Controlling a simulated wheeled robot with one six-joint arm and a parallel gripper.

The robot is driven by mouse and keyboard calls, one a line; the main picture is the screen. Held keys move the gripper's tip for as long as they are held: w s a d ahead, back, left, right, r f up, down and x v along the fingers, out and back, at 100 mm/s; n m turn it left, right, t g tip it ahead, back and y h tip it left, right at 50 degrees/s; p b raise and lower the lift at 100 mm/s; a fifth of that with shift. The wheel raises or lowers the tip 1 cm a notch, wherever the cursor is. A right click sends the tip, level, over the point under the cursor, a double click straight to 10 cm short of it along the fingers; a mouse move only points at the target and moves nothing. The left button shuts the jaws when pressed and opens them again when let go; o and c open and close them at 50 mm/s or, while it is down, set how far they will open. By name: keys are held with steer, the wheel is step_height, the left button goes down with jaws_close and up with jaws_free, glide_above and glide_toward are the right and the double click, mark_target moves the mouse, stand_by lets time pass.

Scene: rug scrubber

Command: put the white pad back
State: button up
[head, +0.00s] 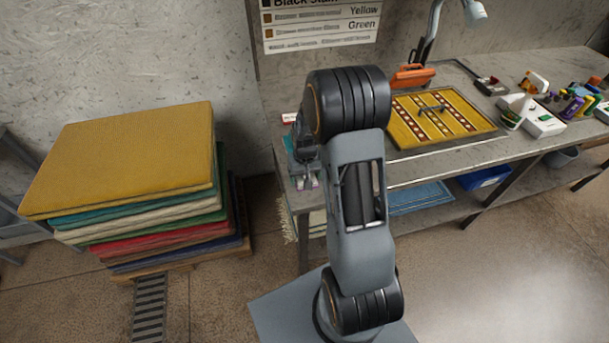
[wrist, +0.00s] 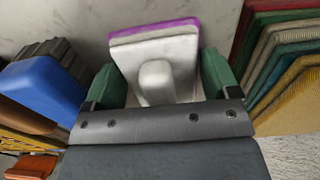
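The white pad (wrist: 157,62), a white block with a raised grip and a purple edge layer, sits between my gripper's (wrist: 160,88) two green fingers in the wrist view. Both fingers appear to press on its sides. In the head view my gripper (head: 306,185) points down just off the left end of the workbench (head: 440,165).
A stack of mats, yellow on top (head: 130,155), stands left. A yellow patterned rug (head: 440,117) lies on the bench beside an orange item (head: 411,76). Several tools, including a white box (head: 543,124), crowd the bench's right. A blue item (wrist: 42,92) is close by.

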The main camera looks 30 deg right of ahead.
steer(key=o, duration=0.3)
steer(key=shift+r, duration=0.1)
step_height(320, 180, up, 13)
steer(key=s+a+r+n+t, duration=0.1)
steer(key=s+a+r+t, duration=0.1)
steer(key=s+a+r, duration=0.2)
steer(key=s+a+r+n+t, duration=0.1)
steer(key=s+a+r, duration=0.3)
steer(key=s, duration=0.7)
steer(key=shift+s+a+t, duration=0.15)
steer(key=shift+a+t, duration=0.45)
steer(key=shift+a, duration=0.1)
